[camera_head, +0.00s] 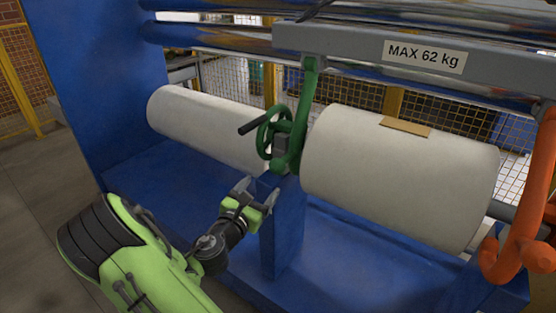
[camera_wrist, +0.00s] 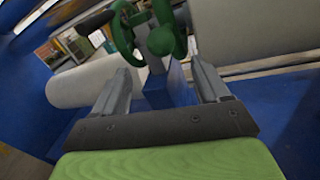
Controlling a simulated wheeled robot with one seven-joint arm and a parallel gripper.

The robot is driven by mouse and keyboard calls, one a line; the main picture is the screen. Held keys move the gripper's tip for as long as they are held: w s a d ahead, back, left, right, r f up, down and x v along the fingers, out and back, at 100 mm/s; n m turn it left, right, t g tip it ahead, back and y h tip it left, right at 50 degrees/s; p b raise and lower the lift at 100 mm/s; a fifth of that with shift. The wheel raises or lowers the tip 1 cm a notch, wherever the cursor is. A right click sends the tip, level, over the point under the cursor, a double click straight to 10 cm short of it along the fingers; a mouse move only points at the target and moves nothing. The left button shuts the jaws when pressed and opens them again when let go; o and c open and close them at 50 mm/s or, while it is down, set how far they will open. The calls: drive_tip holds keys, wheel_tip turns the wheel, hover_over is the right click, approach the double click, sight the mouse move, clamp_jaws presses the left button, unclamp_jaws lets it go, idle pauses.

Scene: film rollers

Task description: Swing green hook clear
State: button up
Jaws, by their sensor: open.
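The green hook (camera_head: 302,115) hangs from the grey overhead beam and curves down between two white rolls. A green handwheel (camera_head: 272,136) with a dark handle stands beside its lower end, at the left. The hook's rounded lower end (camera_wrist: 166,42) and the handwheel (camera_wrist: 124,38) also show in the wrist view, beyond my fingers. My gripper (camera_head: 257,191) is open and empty, below and left of the hook's lower end, near the top of a blue post (camera_head: 284,226). In the wrist view my two fingers (camera_wrist: 160,85) stand apart, with the blue post visible between them.
A thin white roll (camera_head: 205,122) lies left of the hook and a thick white roll (camera_head: 400,170) close on its right. The grey beam (camera_head: 365,48), labelled MAX 62 kg, runs above. An orange hook (camera_head: 535,190) hangs at the far right. A blue frame wall (camera_head: 100,80) stands left.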

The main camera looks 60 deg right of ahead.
sight(278, 164)
drive_tip(key=d+p, duration=0.2)
drive_tip(key=d, duration=0.4)
drive_tip(key=d+p, duration=0.2)
drive_tip(key=d, duration=0.4)
drive_tip(key=shift+w+r, duration=0.15)
drive_tip(key=shift+d, duration=0.45)
clamp_jaws()
drive_tip(key=w+a+r+y+p, duration=0.1)
drive_tip(key=a+r+y+p, duration=0.4)
drive_tip(key=p, duration=1.9)
drive_tip(key=a+r, duration=0.4)
drive_tip(key=r, duration=0.1)
drive_tip(key=shift+w+a+r+m+y+p, duration=0.3)
drive_tip(key=shift+w+r+m+p, duration=0.05)
drive_tip(key=shift+r+m+p, duration=0.05)
drive_tip(key=shift+r, duration=0.1)
